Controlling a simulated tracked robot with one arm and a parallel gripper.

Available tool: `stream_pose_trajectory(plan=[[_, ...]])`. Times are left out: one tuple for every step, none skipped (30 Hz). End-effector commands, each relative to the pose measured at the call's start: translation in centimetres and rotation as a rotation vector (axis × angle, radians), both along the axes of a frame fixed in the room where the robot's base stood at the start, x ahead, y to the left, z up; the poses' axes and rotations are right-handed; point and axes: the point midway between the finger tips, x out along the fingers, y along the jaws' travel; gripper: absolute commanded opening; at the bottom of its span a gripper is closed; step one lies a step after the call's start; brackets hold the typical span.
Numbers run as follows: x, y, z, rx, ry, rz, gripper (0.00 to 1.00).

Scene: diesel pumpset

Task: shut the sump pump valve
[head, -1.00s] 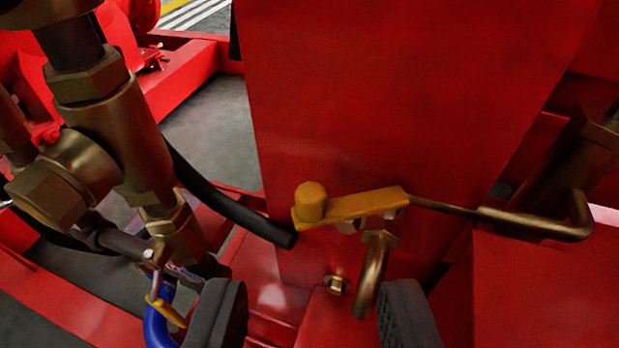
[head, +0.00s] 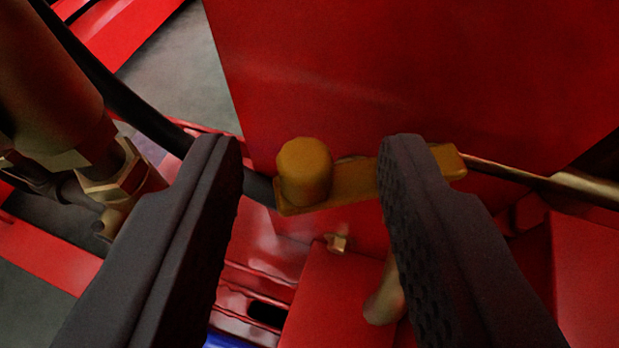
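The valve handle (head: 348,183) is a flat yellow lever with a round yellow knob (head: 304,172) at its left end. It lies across the front of a red panel, tilted slightly up to the right. A brass outlet spout (head: 385,295) bends down below it, partly hidden by my right finger. My gripper (head: 312,150) is open. In the picture the knob lies between the two dark fingers, and the right finger covers part of the lever. I cannot tell whether any finger touches it.
The tall red panel (head: 420,70) stands behind the lever. Brass pipework (head: 50,85) and a black hose (head: 125,100) are at the left. A thin brass pipe (head: 515,174) runs right from the lever. A red block (head: 345,300) and a small brass plug (head: 337,242) lie below.

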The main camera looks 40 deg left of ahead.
Motion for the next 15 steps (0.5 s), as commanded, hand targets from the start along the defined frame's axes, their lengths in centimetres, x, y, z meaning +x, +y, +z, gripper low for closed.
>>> stream_pose_trajectory(plan=[[-0.02, 0.01, -0.04, -0.001, 0.001, 0.0, 0.33], [-0.02, 0.01, -0.03, 0.0, 0.0, 0.0, 0.25], [-0.02, 0.01, -0.03, 0.0, 0.0, 0.0, 0.14], [-0.02, 0.0, -0.03, 0.0, 0.0, 0.0, 0.06], [-0.02, 0.0, -0.04, 0.0, 0.0, 0.0, 0.0], [0.0, -0.03, -0.01, 0.0, 0.0, 0.0, 0.0], [0.0, -0.03, -0.01, 0.0, 0.0, 0.0, 0.0], [0.0, -0.05, 0.0, 0.0, 0.0, 0.0, 0.0], [0.06, -0.63, 0.03, 0.001, -0.001, -0.002, 0.0], [0.07, -0.54, 0.03, 0.001, 0.0, -0.004, 0.0], [0.09, -0.5, 0.02, 0.001, -0.001, -0.005, 0.0], [0.12, -0.48, 0.03, 0.001, 0.0, -0.009, 0.0], [0.13, -0.46, 0.03, 0.001, -0.001, -0.012, 0.0], [0.16, -0.43, 0.05, 0.001, 0.0, -0.017, 0.0], [0.17, -0.36, 0.05, 0.002, 0.0, -0.023, 0.0]])
